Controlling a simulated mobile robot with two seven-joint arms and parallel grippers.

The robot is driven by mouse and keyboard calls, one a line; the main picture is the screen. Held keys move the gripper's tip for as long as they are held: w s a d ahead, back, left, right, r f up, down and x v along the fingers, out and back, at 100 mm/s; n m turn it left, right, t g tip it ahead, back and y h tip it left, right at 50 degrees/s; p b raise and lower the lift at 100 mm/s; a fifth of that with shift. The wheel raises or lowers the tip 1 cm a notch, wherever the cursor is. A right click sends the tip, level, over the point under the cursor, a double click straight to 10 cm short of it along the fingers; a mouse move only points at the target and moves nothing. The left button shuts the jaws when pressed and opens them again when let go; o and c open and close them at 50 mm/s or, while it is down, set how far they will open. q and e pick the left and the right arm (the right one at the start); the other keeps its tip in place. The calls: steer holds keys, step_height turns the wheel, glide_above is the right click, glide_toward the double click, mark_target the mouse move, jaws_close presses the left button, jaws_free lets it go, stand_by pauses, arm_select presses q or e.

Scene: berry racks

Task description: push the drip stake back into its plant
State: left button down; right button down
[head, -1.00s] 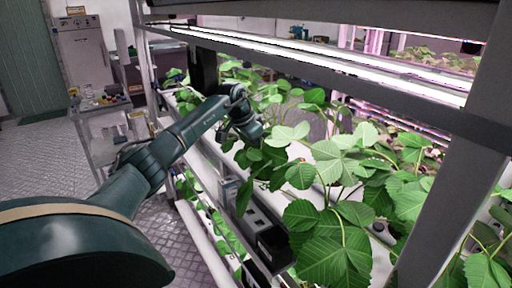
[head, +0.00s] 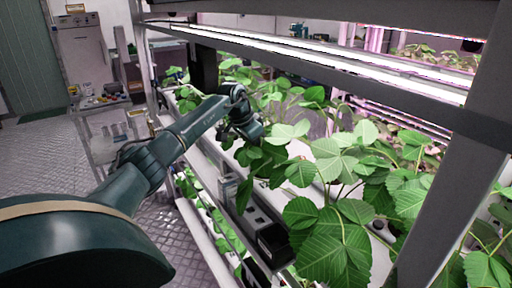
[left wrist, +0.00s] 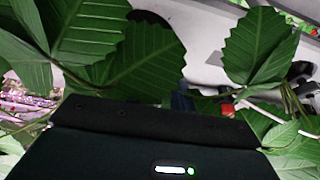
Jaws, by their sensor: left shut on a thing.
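My left gripper (head: 246,132) reaches in among the strawberry leaves (head: 262,160) of the rack's plants. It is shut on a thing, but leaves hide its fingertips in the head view. In the left wrist view the dark gripper body (left wrist: 150,145) fills the bottom, and large leaves (left wrist: 125,50) cover much of the space in front. A small red piece (left wrist: 228,108) and a thin pale tube (left wrist: 265,113) show just past the gripper. The drip stake cannot be made out clearly, nor whether its tip touches the plant's substrate. My right gripper is not in view.
A rack post (head: 455,200) stands at right, and a lit shelf beam (head: 330,65) crosses above my arm. More leaves (head: 335,235) crowd the near right. A dark box (head: 272,243) sits at the rack's edge. The aisle floor (head: 50,160) at left is clear.

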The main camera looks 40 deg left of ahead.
arm_select(q)
steer(key=shift+f, duration=0.15)
steer(key=shift+f+b, duration=0.3)
steer(key=shift+f, duration=0.75)
steer(key=c, duration=0.8)
jaws_free()
steer(key=shift+o, duration=0.2)
steer(key=shift+r+p, duration=0.35)
steer(key=shift+r, duration=2.7)
